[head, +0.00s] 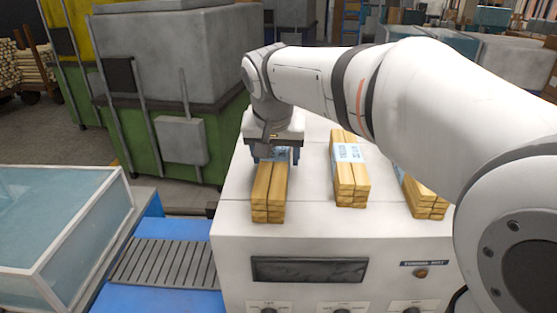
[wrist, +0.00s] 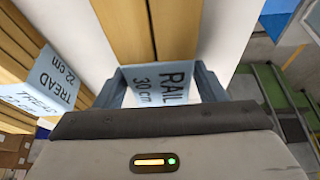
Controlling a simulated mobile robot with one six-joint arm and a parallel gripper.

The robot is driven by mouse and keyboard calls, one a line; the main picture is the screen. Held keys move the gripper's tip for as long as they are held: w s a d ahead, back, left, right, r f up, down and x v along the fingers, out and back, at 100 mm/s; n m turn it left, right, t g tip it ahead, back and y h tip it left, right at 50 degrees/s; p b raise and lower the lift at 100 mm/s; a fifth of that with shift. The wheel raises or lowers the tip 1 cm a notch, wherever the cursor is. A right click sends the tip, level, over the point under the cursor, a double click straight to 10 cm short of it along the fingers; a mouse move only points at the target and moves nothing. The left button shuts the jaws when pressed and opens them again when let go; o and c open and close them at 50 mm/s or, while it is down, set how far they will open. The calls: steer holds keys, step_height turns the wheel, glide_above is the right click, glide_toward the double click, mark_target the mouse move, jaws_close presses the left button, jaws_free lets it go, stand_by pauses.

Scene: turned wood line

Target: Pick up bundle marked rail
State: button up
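The bundle marked RAIL 30 cm (head: 268,195) is a stack of tan wooden strips with a pale blue label. It lies on the white machine top, leftmost of the bundles in the head view. In the wrist view its label (wrist: 160,84) shows between the fingers. My gripper (head: 275,155) is over the far part of the bundle, pointing down, with blue-grey fingers (wrist: 158,78) on either side of the label. The fingers look close against the sides, but whether they press on it is not clear. The bundle appears to rest on the surface.
A second labelled bundle (head: 348,175) lies to the right, and a third (head: 425,195) farther right, partly behind my arm. The wrist view shows a TREAD 22 cm label (wrist: 52,78) nearby. A blue conveyor (head: 170,262) and a glass-sided case (head: 60,220) stand left.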

mark_target(276, 151)
steer(key=c, duration=1.1)
steer(key=shift+r, duration=0.15)
step_height(276, 151, up, 9)
steer(key=shift+r+b, duration=0.15)
steer(key=shift+b, duration=0.25)
steer(key=shift+r, duration=0.2)
